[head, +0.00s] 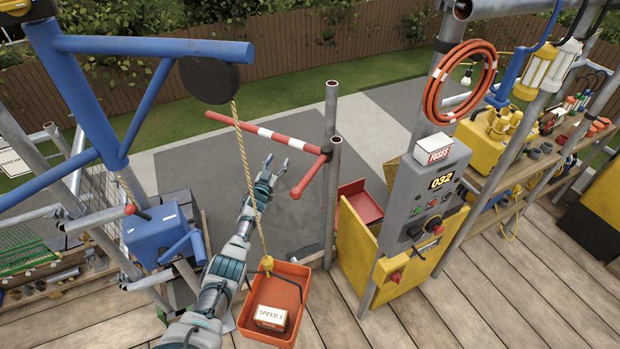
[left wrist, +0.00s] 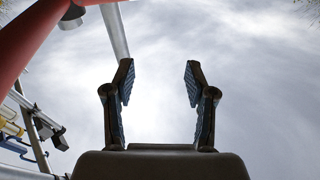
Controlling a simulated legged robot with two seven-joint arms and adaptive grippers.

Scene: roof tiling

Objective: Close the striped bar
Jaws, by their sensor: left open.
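The striped bar (head: 268,133), red with white bands, reaches out to the left from a grey upright post (head: 332,180). A short red arm (head: 308,176) slants down and toward me from its post end. My left gripper (head: 276,172) is open and empty, just below the striped bar and left of the short arm, apart from both as far as I can tell. In the left wrist view its two fingers (left wrist: 159,95) stand wide apart against the sky, and a red bar (left wrist: 30,40) crosses the upper left corner. My right gripper is out of view.
An orange tray (head: 288,290) with a small box hangs on a rope beside my left forearm. A blue hoist (head: 90,100) stands at left. A grey control panel (head: 420,190) and yellow board stand right of the post. Grey paving lies beyond the bar.

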